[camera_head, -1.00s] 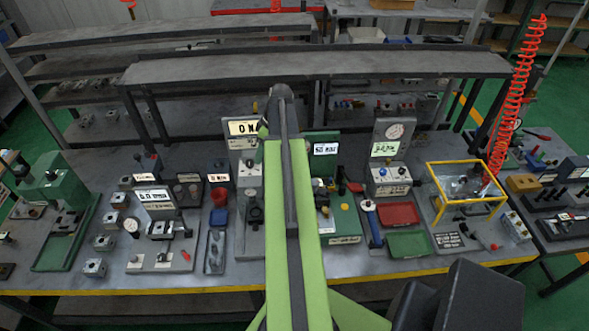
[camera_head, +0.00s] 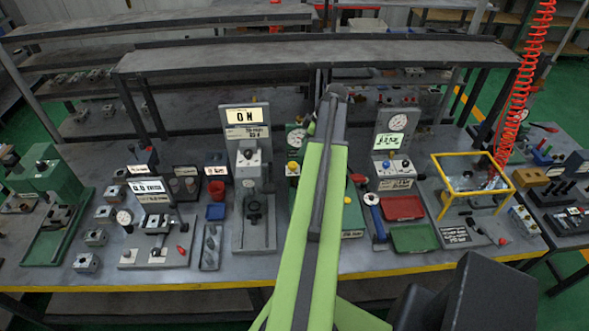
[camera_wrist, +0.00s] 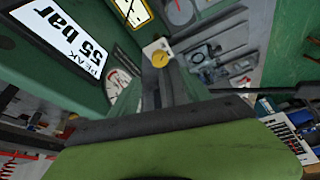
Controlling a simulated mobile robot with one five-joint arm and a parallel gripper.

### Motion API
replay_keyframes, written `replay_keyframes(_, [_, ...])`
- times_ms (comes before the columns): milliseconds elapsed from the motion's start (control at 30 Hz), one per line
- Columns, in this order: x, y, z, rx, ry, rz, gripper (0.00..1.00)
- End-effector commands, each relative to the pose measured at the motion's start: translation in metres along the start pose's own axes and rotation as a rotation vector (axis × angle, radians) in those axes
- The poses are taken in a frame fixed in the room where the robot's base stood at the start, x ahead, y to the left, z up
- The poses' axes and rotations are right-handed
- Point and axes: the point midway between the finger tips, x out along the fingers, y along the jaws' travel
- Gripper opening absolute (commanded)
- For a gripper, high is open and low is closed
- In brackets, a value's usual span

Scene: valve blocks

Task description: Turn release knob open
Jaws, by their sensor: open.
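A yellow knob (camera_wrist: 160,58) on a small pale block shows in the wrist view, just beyond the dark jaws of my gripper (camera_wrist: 168,82). The jaws look open and empty, with the knob apart from them. The head view shows a yellow knob (camera_head: 293,168) on the green press station (camera_head: 353,215), below a round gauge (camera_head: 296,138). No label on the knob is readable, so I cannot confirm it is the release knob. My arm covers the middle of this station in the head view and hides my fingertips.
A green panel with a "PEAK 55 bar" display (camera_wrist: 62,38) stands close at the left in the wrist view. In the head view, a grey station (camera_head: 250,180) stands left of my arm. Red (camera_head: 403,207) and green trays (camera_head: 414,238) lie right.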

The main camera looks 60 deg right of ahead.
Motion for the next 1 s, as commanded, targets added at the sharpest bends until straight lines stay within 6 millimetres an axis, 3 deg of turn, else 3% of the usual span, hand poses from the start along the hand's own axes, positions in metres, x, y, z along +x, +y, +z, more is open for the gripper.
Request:
replay_keyframes(33, [0.023, 0.000, 0.004, 0.000, 0.000, 0.000, 0.55])
replay_keyframes(400, [0.098, 0.000, 0.003, -0.001, 0.000, -0.001, 0.55])
replay_keyframes(767, [0.104, 0.000, -0.001, 0.000, 0.000, 0.000, 0.55])
replay_keyframes(1000, [0.104, 0.000, -0.001, 0.000, 0.000, -0.001, 0.27])
